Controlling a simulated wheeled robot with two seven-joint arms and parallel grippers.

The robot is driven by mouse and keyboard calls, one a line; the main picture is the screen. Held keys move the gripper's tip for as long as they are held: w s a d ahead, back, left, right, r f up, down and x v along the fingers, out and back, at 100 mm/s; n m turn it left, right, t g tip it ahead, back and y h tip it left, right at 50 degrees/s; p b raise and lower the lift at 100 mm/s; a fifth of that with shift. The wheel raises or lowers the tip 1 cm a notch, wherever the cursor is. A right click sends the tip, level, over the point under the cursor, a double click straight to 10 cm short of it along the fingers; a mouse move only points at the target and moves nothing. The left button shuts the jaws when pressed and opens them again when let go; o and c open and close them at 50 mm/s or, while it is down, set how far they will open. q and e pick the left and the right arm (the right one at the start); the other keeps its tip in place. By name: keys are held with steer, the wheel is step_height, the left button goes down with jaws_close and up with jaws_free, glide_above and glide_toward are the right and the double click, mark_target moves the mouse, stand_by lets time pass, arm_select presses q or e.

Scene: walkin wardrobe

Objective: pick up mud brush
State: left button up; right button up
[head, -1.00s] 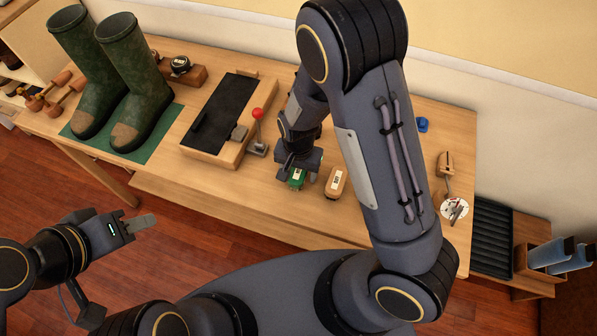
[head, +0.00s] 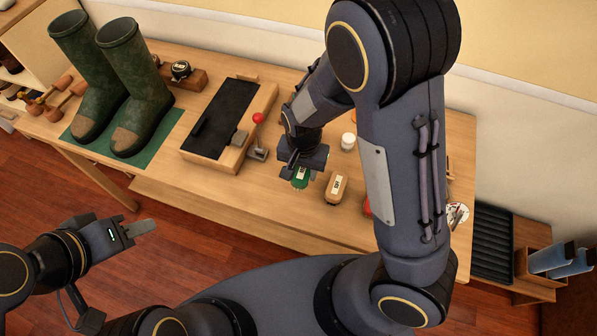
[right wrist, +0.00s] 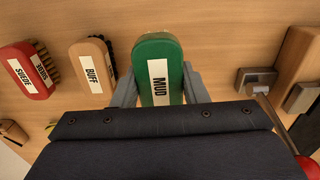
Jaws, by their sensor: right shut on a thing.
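The mud brush (right wrist: 158,58) has a green back and a white label reading MUD. In the right wrist view it sits between the two fingers of my right gripper (right wrist: 158,90), which is shut on its sides. In the head view my right gripper (head: 301,170) is over the workbench, with the green mud brush (head: 300,182) below it, partly hidden. I cannot tell clearly whether the brush is clear of the bench top. My left gripper (head: 140,228) is empty, out over the floor in front of the bench; its finger gap is not visible.
A tan buff brush (head: 336,188) stands just right of the mud brush, with a red suede brush (right wrist: 27,70) beyond it. A red-knobbed lever (head: 258,135) and a dark-topped wooden tray (head: 262,105) stand left. Green boots (head: 137,85) stand on a mat. The bench's front edge is clear.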

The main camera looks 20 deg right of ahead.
steer(key=s+d+r+p, duration=0.1)
steer(key=s+d+r, duration=0.1)
steer(key=s+r, duration=0.2)
steer(key=s+d+r+p, duration=0.1)
steer(key=s+d+r, duration=0.2)
steer(key=s, duration=0.4)
steer(key=shift+s+d+r, duration=0.15)
steer(key=shift+d+r, duration=0.15)
steer(key=shift+r, duration=0.3)
